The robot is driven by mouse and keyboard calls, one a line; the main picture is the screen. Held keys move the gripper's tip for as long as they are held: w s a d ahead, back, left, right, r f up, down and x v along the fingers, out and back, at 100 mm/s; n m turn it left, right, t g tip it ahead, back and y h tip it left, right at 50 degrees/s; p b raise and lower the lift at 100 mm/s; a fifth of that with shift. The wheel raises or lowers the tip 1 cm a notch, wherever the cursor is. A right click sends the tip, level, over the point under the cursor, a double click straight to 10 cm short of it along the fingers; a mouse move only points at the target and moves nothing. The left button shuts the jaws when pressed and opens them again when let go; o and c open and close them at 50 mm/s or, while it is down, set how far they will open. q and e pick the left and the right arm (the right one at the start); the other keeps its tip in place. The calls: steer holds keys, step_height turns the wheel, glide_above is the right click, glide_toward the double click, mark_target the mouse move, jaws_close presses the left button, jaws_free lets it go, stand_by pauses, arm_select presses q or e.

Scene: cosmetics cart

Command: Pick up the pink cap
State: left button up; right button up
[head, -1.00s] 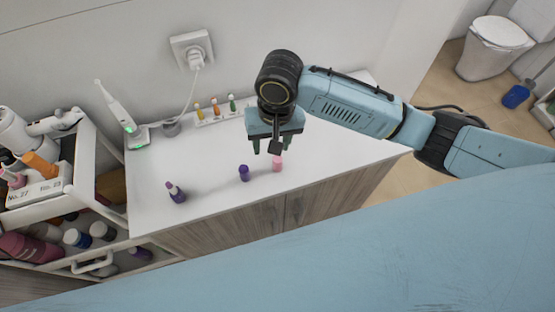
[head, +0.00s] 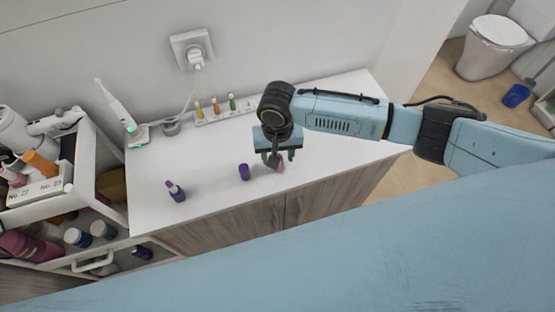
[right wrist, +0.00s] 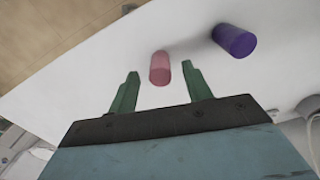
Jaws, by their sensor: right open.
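The pink cap (head: 280,166) stands near the front edge of the white counter, partly hidden by my right gripper (head: 279,160) in the head view. In the right wrist view the pink cap (right wrist: 160,68) shows between and slightly beyond the two green fingertips of the open right gripper (right wrist: 160,72), with a gap on each side. The gripper holds nothing. A purple cap (head: 244,172) stands to the left of the pink cap; it also shows in the right wrist view (right wrist: 234,41). My left gripper is not in view.
At the back are a small rack of colored bottles (head: 222,115), an electric toothbrush (head: 122,112) and a wall plug (head: 194,52). A loaded cart (head: 98,180) stands at the left.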

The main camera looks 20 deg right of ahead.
steer(key=shift+f, duration=1.5)
steer(key=shift+c, duration=0.3)
steer(key=c, duration=1)
steer(key=shift+r, duration=0.15)
